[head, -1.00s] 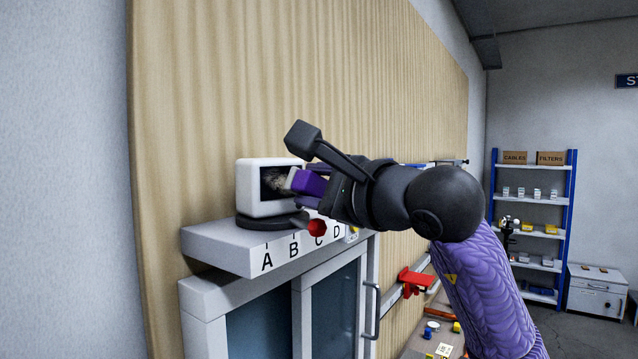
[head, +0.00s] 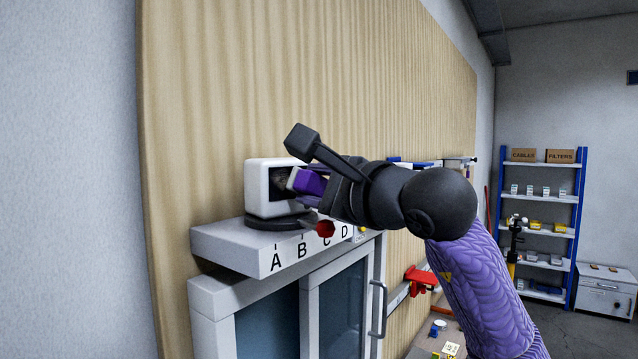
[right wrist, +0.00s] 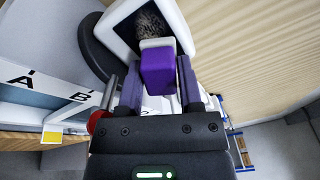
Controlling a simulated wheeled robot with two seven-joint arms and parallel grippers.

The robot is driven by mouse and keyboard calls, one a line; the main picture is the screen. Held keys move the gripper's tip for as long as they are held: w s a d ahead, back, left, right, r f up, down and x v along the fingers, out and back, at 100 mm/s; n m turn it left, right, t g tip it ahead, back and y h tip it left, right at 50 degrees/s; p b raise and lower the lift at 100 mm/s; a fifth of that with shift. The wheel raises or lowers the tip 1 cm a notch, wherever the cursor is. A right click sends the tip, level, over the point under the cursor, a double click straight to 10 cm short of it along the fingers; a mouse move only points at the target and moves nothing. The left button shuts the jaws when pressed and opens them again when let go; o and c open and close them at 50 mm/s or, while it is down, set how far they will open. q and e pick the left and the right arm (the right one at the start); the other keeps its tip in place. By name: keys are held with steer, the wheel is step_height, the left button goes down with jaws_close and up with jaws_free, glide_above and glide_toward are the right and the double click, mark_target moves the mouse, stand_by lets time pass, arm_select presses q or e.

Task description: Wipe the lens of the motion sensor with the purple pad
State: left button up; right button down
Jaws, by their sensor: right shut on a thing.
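The motion sensor (head: 262,188) is a white box with a dark, recessed face on a round black base. It stands on the white ledge. A grey-brown smudge shows on its lens (right wrist: 152,24) in the right wrist view. My right gripper (head: 312,187) is shut on the purple pad (head: 309,183), which also shows between the fingers in the wrist view (right wrist: 158,76). The pad's pale end points at the lens and overlaps its edge in the head view. I cannot tell whether it touches. My left gripper is not in view.
The white ledge (head: 222,242), lettered A to D, sits above a glass-fronted cabinet (head: 340,310). A red knob (head: 325,229) is at the ledge front, just below my right gripper. A wood panel (head: 300,80) rises behind. A blue-framed shelf (head: 540,203) stands far right.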

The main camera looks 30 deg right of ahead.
steer(key=shift+w, duration=0.3)
